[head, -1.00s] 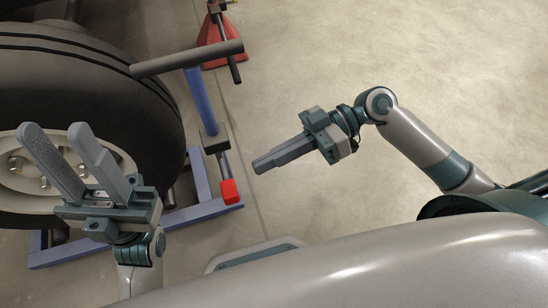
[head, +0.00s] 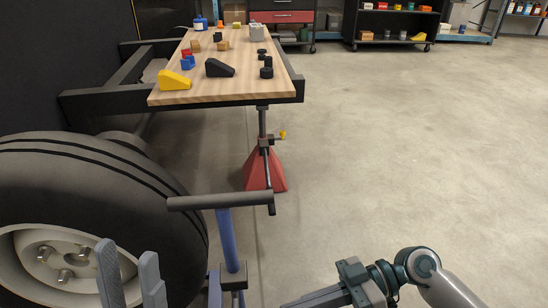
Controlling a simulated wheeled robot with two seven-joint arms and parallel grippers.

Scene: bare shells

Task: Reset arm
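My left gripper (head: 131,276) shows at the bottom left of the head view, in front of the wheel. Its two grey fingers point up and stand apart with nothing between them. The rest of that gripper is cut off by the lower edge. My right gripper (head: 318,299) is at the bottom, right of centre, over bare floor and pointing left. Its fingers look close together, and their tips run out of the picture.
A large black tyre (head: 90,195) fills the lower left. A blue stand (head: 226,240) with a dark crossbar (head: 220,200) and a red jack stand (head: 265,172) are beside it. A wooden board (head: 232,80) carries blocks. Shelves (head: 395,25) line the back. The floor (head: 420,150) at right is clear.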

